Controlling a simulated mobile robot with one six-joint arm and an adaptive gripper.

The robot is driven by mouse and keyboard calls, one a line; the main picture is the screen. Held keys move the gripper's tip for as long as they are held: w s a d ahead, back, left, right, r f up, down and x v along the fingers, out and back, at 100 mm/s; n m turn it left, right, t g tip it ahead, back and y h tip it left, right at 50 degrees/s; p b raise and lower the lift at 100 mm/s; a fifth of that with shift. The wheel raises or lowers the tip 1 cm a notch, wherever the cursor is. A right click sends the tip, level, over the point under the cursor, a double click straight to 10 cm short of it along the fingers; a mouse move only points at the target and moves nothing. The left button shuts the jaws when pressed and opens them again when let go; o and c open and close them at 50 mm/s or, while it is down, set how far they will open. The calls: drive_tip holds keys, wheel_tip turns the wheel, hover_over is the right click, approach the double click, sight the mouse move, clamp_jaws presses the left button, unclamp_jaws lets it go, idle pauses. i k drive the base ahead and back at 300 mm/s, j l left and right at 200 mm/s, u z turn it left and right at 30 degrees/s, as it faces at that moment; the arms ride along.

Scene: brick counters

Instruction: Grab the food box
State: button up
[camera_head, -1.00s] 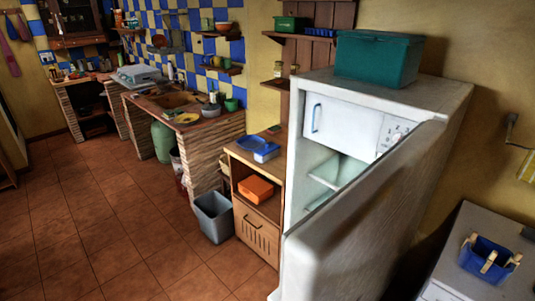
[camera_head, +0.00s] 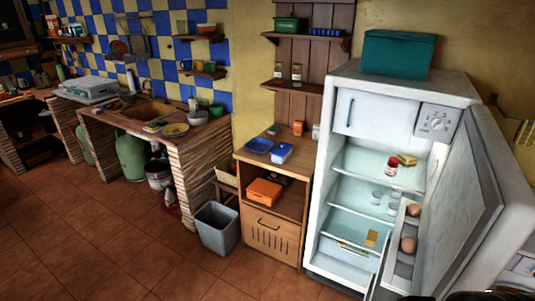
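Several boxes are in view, and I cannot tell which is the food box. An orange box (camera_head: 264,192) sits in the open shelf of the wooden cabinet. A blue and white box (camera_head: 281,153) is on the cabinet top. A large teal box (camera_head: 398,53) stands on top of the fridge. A small yellow item (camera_head: 372,238) is low inside the open fridge. A small yellow-green item (camera_head: 407,161) lies on its upper shelf beside a red-lidded jar (camera_head: 392,165).
The fridge (camera_head: 331,176) stands at the right, its door (camera_head: 476,195) swung open to the right. A grey bin (camera_head: 217,229) stands on the floor left of the cabinet (camera_head: 267,235). The tiled floor (camera_head: 130,250) at front left is clear.

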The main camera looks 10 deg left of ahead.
sight(280, 160)
drive_tip(key=i+j+z, duration=0.1)
drive_tip(key=i+j, duration=0.25)
drive_tip(key=i+j+z, duration=0.1)
drive_tip(key=i+j, duration=0.25)
drive_tip(key=i+j+z, duration=0.15)
drive_tip(key=i+j, duration=0.15)
drive_tip(key=j, duration=0.15)
drive_tip(key=i+j+z, duration=0.1)
drive_tip(key=i+j, duration=0.2)
drive_tip(key=j, duration=0.2)
drive_tip(key=i+j+z, duration=0.1)
drive_tip(key=i+j, duration=0.2)
drive_tip(key=j, duration=0.15)
drive_tip(key=i+j, duration=0.1)
drive_tip(key=i, duration=0.55)
drive_tip(key=i+j+z, duration=0.15)
drive_tip(key=i, duration=0.5)
